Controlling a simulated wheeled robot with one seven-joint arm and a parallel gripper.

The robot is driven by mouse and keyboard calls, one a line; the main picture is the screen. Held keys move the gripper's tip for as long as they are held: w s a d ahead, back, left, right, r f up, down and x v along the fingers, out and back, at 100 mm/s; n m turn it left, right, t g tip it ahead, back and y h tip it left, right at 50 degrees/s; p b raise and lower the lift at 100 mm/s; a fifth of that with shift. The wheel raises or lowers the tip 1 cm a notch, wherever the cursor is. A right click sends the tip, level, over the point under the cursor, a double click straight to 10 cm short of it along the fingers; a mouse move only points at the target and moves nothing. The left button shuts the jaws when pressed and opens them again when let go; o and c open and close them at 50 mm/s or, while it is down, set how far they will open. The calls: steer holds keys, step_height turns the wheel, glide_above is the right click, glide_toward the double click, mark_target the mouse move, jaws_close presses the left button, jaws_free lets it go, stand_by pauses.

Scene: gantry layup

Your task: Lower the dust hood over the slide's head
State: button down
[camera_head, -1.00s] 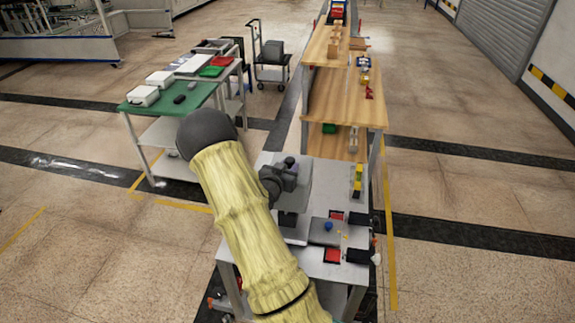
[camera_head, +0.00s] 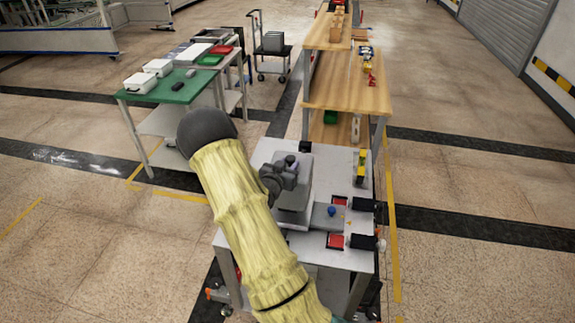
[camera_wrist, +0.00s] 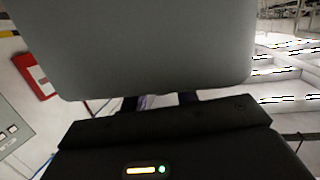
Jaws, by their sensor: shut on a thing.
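The dust hood (camera_head: 298,188) looks like a plain grey box in the head view, at the near bench's left half. In the wrist view the hood (camera_wrist: 150,45) fills the upper middle as a broad grey face. My gripper (camera_wrist: 160,101) is shut on the hood; its two dark fingers reach the hood's lower edge in that view. In the head view my yellow-sleeved arm comes from the bottom and hides part of the hood and bench. I cannot make out the slide's head, nor whether the hood touches anything below.
The pale bench (camera_head: 344,174) carries a grey plate with a blue knob (camera_head: 331,211), a red pad (camera_head: 335,240) and a yellow-black item (camera_head: 360,168). A wooden table (camera_head: 345,92) stands behind. A green-topped table (camera_head: 170,92) stands left. Floor on the right is clear.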

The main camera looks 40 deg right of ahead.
steer(key=shift+s+d+f+b, duration=0.1)
steer(key=shift+f+b, duration=0.2)
steer(key=shift+f, duration=0.15)
steer(key=shift+s+d+f+b, duration=0.1)
steer(key=shift+f+b, duration=0.2)
steer(key=shift+f, duration=0.1)
steer(key=f+b, duration=0.2)
steer(key=shift+w+a+f, duration=0.1)
steer(key=shift+a+f, duration=0.1)
steer(key=shift+f, duration=0.2)
steer(key=shift+f+b, duration=0.65)
steer(key=shift+b, duration=0.15)
steer(key=c, duration=1)
jaws_free()
